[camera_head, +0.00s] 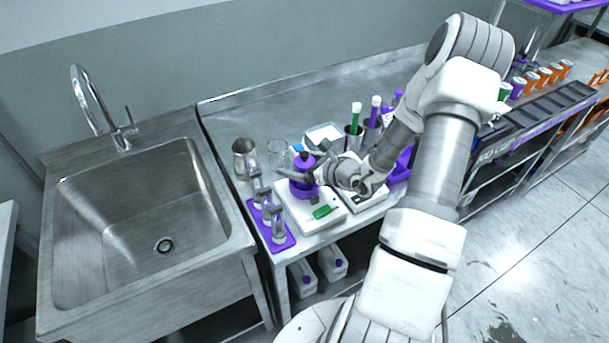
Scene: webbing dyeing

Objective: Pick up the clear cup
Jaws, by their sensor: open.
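The clear cup (277,153) is a transparent glass vessel standing upright on the steel table, left of the middle of the picture. A purple bottle or flask (303,183) stands just in front of it and to the right. My gripper (289,165) reaches in from the right, above the purple vessel and close to the clear cup. Its jaws are open. I cannot tell whether a finger touches the cup or the purple vessel, as they overlap in this view.
A metal cup (243,158) stands left of the clear cup. In front are a purple rack (286,243) with small clear vessels and a white device (318,218). Dark containers with green and purple-capped items (355,116) stand behind my arm. A sink (130,225) is at left. The back left tabletop is clear.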

